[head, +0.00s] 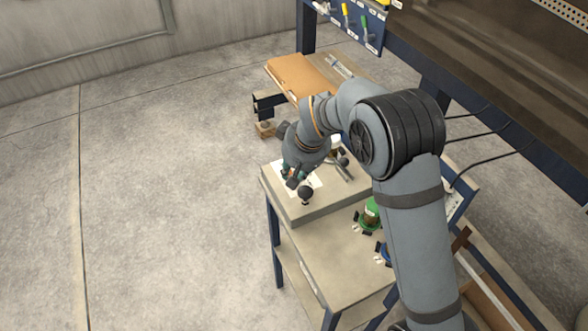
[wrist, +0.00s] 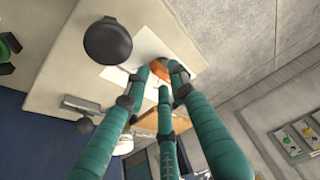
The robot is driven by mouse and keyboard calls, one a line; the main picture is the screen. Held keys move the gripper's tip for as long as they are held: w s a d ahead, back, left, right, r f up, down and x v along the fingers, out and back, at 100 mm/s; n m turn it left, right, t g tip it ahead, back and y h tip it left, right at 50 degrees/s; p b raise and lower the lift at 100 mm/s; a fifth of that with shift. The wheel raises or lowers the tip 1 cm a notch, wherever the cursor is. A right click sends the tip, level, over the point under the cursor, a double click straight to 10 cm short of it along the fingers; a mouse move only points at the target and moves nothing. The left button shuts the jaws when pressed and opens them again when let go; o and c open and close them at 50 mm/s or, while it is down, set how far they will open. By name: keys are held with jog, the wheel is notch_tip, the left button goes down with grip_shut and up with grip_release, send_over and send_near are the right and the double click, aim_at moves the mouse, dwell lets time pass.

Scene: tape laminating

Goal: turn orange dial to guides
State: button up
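The orange dial (wrist: 150,62) shows in the wrist view on a white sheet on the pale machine top, partly hidden by my fingers. My gripper (wrist: 160,76) has teal fingers with their tips close around the dial. I cannot tell whether they press on it. In the head view my gripper (head: 291,176) points down over the white sheet (head: 312,183) on the grey machine top (head: 305,212), and the dial is hidden there. The guides cannot be made out clearly.
A black round knob (wrist: 108,41) stands beside my fingers; it also shows in the head view (head: 305,193). A green spool (head: 370,214) sits on the lower bench at the right. A brown board (head: 298,74) lies behind. Open floor is at left.

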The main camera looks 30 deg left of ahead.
jog(key=shift+w+a+f, duration=0.1)
jog(key=shift+a+f, duration=0.05)
jog(key=shift+f, duration=0.15)
jog(key=shift+c, duration=0.5)
grip_shut()
